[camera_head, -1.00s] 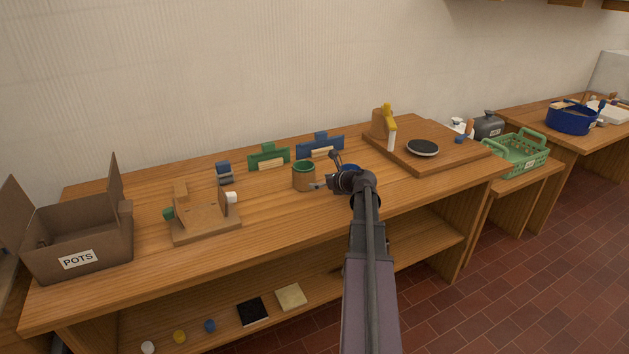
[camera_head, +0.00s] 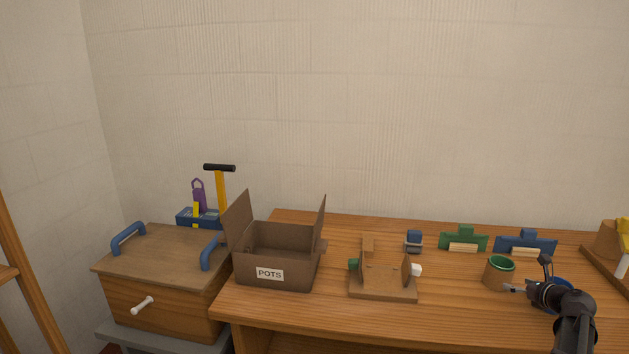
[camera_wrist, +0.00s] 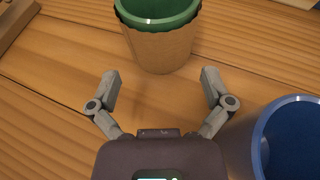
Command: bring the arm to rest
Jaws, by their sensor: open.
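My gripper (camera_head: 530,286) is above the wooden workbench (camera_head: 455,318), at the right of the head view. In the wrist view my gripper (camera_wrist: 160,88) has its two fingers spread wide with nothing between them. A brown pot with a green inside (camera_head: 498,272) stands just beyond the fingertips; it also shows in the wrist view (camera_wrist: 160,42), apart from the fingers. A blue pot (camera_wrist: 291,140) stands close by my gripper's right side in the wrist view. In the head view the blue pot is mostly hidden behind my arm.
An open cardboard box labelled POTS (camera_head: 275,270) stands on the bench's left part. A wooden fixture (camera_head: 383,286), a small blue-grey block (camera_head: 414,242), a green holder (camera_head: 463,239) and a blue holder (camera_head: 525,243) stand between. A drawer cabinet (camera_head: 165,285) with blue handles is at left.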

